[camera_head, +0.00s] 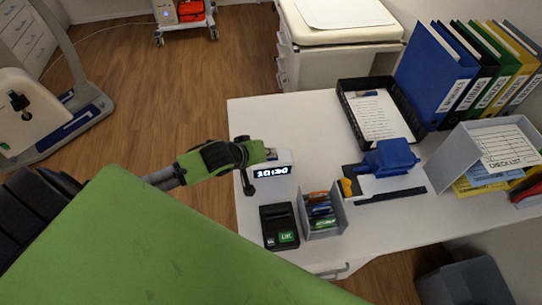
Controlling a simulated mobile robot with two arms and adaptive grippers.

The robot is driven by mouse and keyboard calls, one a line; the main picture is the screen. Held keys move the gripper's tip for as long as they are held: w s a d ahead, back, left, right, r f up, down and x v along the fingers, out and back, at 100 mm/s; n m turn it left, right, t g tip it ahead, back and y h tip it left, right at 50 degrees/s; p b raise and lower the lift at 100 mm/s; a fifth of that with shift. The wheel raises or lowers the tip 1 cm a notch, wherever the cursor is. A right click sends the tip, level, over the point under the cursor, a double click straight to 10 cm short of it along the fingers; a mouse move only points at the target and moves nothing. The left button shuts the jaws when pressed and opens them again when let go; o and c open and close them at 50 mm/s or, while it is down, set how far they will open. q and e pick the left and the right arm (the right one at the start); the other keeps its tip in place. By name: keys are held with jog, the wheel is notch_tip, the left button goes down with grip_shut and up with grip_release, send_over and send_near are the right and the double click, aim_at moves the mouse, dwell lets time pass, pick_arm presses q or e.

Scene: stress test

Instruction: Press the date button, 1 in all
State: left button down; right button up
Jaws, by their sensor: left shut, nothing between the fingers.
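A small white digital clock (284,158) with a lit display stands near the left edge of the white desk (330,240). My left gripper (270,154) is at the clock's top left and is shut and empty. It overlaps the top of the clock, and I cannot tell whether it touches it. The date button cannot be made out; the gripper may hide it. My right gripper is not in view.
A black device with a green key marked OK (287,237) and a grey card holder (330,222) stand in front of the clock. A black tray (345,98), a blue punch (390,157) and binders (435,75) are farther right. Desk behind the clock is clear.

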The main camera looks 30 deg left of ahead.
aim_at(269, 158)
pick_arm(q)
jog(key=shift+f, duration=0.35)
dwell(0.4)
jog(key=shift+r+p, duration=0.85)
jog(key=shift+p, duration=0.2)
notch_tip(269, 158, up, 5)
jog(key=p, duration=0.5)
jog(key=shift+p, duration=0.4)
